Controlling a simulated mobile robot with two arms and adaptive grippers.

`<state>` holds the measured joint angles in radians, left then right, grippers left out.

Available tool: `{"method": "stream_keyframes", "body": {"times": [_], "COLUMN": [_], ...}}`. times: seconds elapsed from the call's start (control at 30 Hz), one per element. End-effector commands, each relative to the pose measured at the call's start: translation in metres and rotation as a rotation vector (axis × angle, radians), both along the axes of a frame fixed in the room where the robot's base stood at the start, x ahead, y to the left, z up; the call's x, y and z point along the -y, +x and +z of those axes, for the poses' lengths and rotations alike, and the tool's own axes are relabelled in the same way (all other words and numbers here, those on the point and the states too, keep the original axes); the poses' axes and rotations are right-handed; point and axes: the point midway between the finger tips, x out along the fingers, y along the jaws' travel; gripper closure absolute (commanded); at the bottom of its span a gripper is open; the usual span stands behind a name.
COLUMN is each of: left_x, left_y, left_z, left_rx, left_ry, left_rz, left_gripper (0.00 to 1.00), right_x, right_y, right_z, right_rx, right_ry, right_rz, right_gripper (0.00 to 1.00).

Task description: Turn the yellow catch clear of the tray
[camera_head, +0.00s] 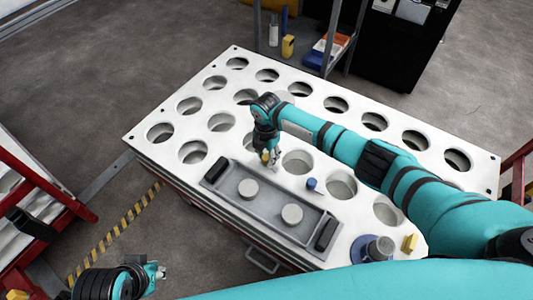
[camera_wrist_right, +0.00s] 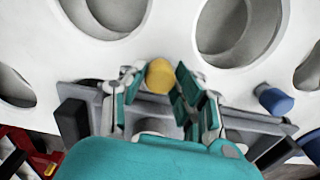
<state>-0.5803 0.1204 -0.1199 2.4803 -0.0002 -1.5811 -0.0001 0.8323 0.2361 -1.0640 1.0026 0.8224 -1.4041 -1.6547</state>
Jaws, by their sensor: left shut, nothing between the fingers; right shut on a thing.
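The grey tray (camera_head: 235,203) lies on the white perforated table top, with a black grip at each end and two grey round pieces in it. The yellow catch (camera_wrist_right: 160,76) is at the tray's far long edge. It also shows partly in the head view (camera_head: 265,156), mostly covered by my gripper. My right gripper (camera_head: 270,163) reaches down there, its fingers closed on the catch; they also show on both sides of it in the wrist view (camera_wrist_right: 155,92). Whether the catch overlaps the tray edge is unclear. My left gripper (camera_head: 160,272) is shut and empty, low at the left, off the table.
A blue knob (camera_head: 312,184) stands at the tray's far edge, right of the catch. A grey cylinder on a blue disc (camera_head: 375,249) and a yellow block (camera_head: 410,243) are at the near right. Red frames flank the table.

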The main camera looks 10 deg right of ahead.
Motion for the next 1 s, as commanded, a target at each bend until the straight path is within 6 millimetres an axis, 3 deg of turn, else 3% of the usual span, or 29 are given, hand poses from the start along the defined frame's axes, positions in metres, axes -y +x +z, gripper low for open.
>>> {"method": "stream_keyframes", "body": {"times": [0.4, 1.0], "left_x": [0.0001, 0.0002], "left_y": [0.0002, 0.0002], "left_z": [0.0029, 0.0031], "left_rx": [0.001, 0.001], "left_ry": [0.000, 0.000], "left_rz": [0.000, 0.000], "left_gripper": [1.00, 1.00], "right_x": [-0.0011, -0.0006], "right_y": [-0.0015, -0.0014], "right_z": [-0.0007, -0.0009], "right_rx": [-0.004, -0.004], "right_ry": [0.002, 0.001], "right_rz": [0.225, 0.270], "right_gripper": [1.00, 1.00]}}
